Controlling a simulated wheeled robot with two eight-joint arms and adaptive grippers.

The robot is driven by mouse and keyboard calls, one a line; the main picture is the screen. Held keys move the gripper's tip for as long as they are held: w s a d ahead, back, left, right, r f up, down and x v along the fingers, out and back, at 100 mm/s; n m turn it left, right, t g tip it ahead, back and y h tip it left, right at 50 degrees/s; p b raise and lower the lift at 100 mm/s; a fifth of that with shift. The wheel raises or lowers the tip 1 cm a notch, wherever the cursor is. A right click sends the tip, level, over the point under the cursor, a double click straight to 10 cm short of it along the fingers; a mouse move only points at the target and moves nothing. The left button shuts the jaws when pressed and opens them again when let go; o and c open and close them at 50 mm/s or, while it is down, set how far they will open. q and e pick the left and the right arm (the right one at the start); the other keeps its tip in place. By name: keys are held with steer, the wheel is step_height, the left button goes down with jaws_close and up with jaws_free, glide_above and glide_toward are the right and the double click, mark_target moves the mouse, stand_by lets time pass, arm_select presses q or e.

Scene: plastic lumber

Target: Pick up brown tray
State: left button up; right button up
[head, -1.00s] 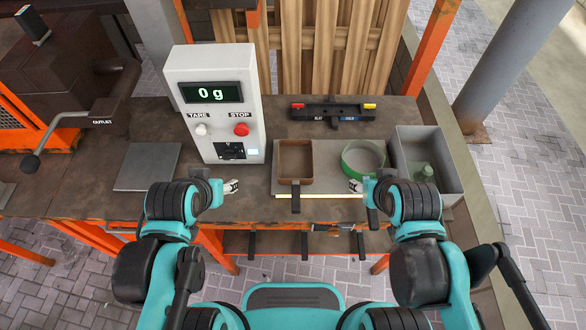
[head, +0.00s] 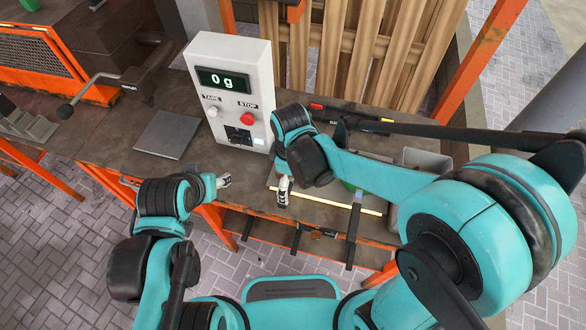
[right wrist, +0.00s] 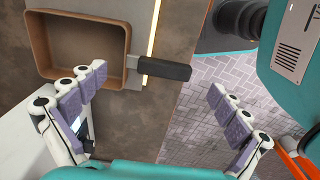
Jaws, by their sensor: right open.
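The brown tray (right wrist: 78,42) is a shallow, empty rectangular pan with a dark handle (right wrist: 163,69), seen in the right wrist view at the upper left. In the head view my right arm hides it. My right gripper (right wrist: 158,84) is open and empty. Its left finger overlaps the tray's lower rim in the picture, and its right finger is past the handle's end. In the head view my right gripper (head: 283,192) is at the front of the bench. My left gripper (head: 223,181) is near the bench's front edge, left of it; its finger opening is too small to judge.
A white scale unit (head: 233,90) reading 0 g stands behind the grippers. A flat grey plate (head: 167,136) lies to its left. A grey bin (head: 427,160) is partly hidden at the right. Dark handles hang over the bench's front edge.

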mark_target(289, 190)
steer(key=shift+a+f, duration=0.15)
steer(key=shift+f, duration=0.3)
step_height(289, 190, down, 2)
steer(key=shift+a+b, duration=0.1)
steer(key=shift+b, duration=0.45)
steer(key=f+b, duration=0.1)
steer(key=f, duration=0.1)
steer(key=f+b, duration=0.1)
steer(key=f, duration=0.2)
steer(key=shift+w+a+f, duration=0.1)
steer(key=shift+w, duration=0.1)
steer(key=shift+c, duration=0.6)
steer(key=c, duration=0.9)
